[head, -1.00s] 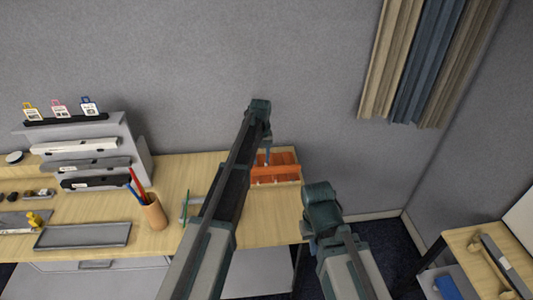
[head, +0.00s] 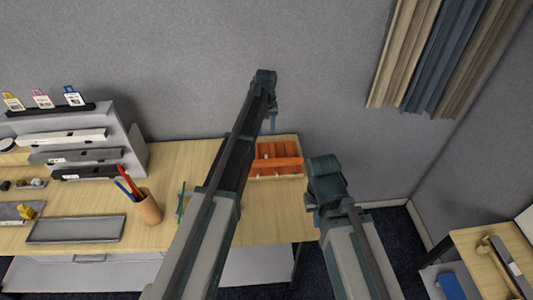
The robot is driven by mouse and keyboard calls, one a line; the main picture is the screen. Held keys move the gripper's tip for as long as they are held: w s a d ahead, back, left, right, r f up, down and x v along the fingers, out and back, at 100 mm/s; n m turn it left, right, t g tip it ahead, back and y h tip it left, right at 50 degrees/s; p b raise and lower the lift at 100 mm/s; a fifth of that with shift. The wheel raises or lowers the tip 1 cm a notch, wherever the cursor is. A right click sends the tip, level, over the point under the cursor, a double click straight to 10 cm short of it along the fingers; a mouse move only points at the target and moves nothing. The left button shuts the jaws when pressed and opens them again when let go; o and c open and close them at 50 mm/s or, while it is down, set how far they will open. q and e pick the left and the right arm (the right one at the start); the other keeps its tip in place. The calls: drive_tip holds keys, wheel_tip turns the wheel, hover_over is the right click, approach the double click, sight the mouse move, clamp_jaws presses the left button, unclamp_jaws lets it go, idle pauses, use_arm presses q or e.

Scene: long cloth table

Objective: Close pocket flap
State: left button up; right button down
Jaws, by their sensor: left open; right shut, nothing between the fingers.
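An orange pouch-like item (head: 280,164) lies in a shallow wooden tray (head: 299,146) at the right end of the table, near the wall. It has a band across it and a small pale spot; I cannot tell whether its flap is open or closed. My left gripper (head: 272,125) is above and behind the orange item in the picture, apart from it, and its fingers are small and seen edge-on; it is open. My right gripper (head: 313,214) is to the right of the tray, beyond the table's right edge in the picture, shut and empty.
A pen cup (head: 150,208) with pens stands left of my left arm. A grey tray (head: 76,229) and a stepped rack (head: 72,150) are further left. A side table (head: 490,262) is at the lower right. The wood between the cup and the wall is clear.

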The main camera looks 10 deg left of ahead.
sight(276, 162)
use_arm(q)
wheel_tip(276, 162, down, 14)
drive_tip(key=b, duration=1.3)
drive_tip(key=shift+r, duration=0.15)
drive_tip(key=shift+r, duration=0.1)
clamp_jaws()
